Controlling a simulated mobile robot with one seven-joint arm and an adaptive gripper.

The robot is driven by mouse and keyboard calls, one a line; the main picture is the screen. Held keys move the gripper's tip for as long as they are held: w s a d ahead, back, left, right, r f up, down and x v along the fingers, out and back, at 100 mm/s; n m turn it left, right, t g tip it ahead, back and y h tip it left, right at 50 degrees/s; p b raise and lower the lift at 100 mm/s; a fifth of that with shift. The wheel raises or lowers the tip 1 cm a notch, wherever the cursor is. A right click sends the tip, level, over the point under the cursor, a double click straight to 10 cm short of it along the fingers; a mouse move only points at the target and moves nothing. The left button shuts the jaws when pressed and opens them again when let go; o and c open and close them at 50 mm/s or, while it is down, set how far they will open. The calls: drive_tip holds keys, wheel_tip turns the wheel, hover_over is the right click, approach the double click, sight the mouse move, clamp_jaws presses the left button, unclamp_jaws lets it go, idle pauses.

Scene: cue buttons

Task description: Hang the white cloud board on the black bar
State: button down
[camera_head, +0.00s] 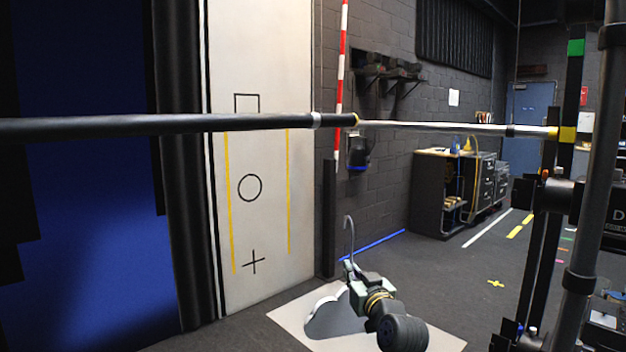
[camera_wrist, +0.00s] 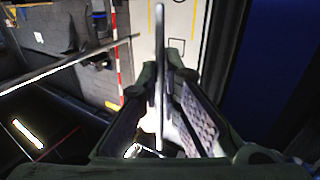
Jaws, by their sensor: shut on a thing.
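The black bar (camera_head: 200,124) runs level across the head view, with a silver length (camera_head: 440,126) continuing to the right. It shows at the left of the wrist view (camera_wrist: 70,63). My gripper (camera_head: 351,270) is low in the middle of the head view, below the bar. It is shut on the grey hook stem of the cloud board, which stands up between the fingers (camera_wrist: 163,78) in the wrist view. The curved hook top (camera_head: 348,222) is below the bar and apart from it. The cloud board (camera_head: 334,314) hangs below my gripper, its grey face partly hidden by the arm.
A pale square (camera_head: 430,338) lies on the floor beneath the board. A white marked panel (camera_head: 262,215) stands behind the bar at left. A red-white pole (camera_head: 341,80) is beyond it. A dark upright stand (camera_head: 582,190) fills the right edge. Floor at middle right is clear.

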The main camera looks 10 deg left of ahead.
drive_tip(key=s+a+r+n+g+y+p, duration=0.15)
drive_tip(key=s+r, duration=0.35)
drive_tip(key=r, duration=0.5)
drive_tip(key=s+a+r+n+g+y+b, duration=0.1)
drive_tip(key=s+a+r+n+g+y, duration=0.15)
drive_tip(key=s+r, duration=0.5)
drive_tip(key=s+a+r+n+g+y+p, duration=0.1)
drive_tip(key=s+a+r+n+y, duration=0.2)
drive_tip(key=r, duration=0.8)
drive_tip(key=w+a+f+m+p, duration=0.1)
drive_tip(key=w+a+f, duration=0.1)
drive_tip(key=w+a, duration=0.7)
drive_tip(key=shift+w+a+f, duration=0.2)
drive_tip(key=shift+a+f, duration=0.1)
drive_tip(key=shift+a, duration=1.6)
drive_tip(key=c, duration=1.7)
unclamp_jaws()
drive_tip(key=shift+f, duration=0.1)
